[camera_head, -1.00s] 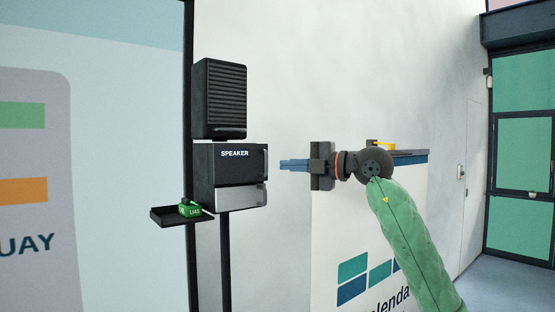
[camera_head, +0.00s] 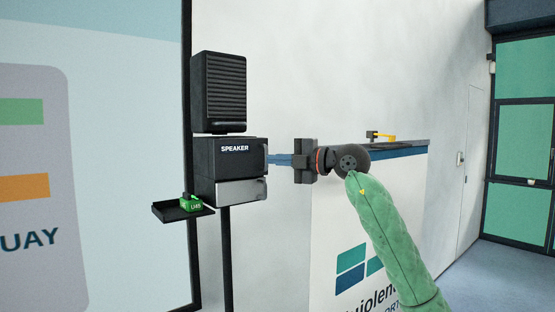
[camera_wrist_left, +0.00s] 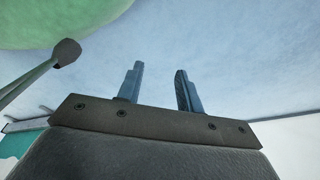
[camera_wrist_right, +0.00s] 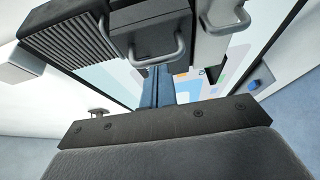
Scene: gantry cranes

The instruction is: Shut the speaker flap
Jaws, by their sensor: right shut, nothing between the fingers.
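The black unit labelled SPEAKER (camera_head: 235,158) is on a dark post, left of centre in the head view. Its labelled front faces me, and a handle shows at its right edge. How far its flap stands open is not clear. My right gripper (camera_head: 271,159) points left, its closed fingertips at or very near that right edge; contact is unclear. In the right wrist view my right gripper (camera_wrist_right: 158,72) is shut and empty, its tips just below a grey handle (camera_wrist_right: 158,48) on a dark block. In the left wrist view my left gripper (camera_wrist_left: 160,72) is open and empty.
A ribbed black box (camera_head: 219,92) sits above the unit and a grey panel (camera_head: 242,190) below. A small tray (camera_head: 172,214) with a green item (camera_head: 192,203) juts out at lower left. A white counter (camera_head: 335,215) stands to the right, beneath my right arm.

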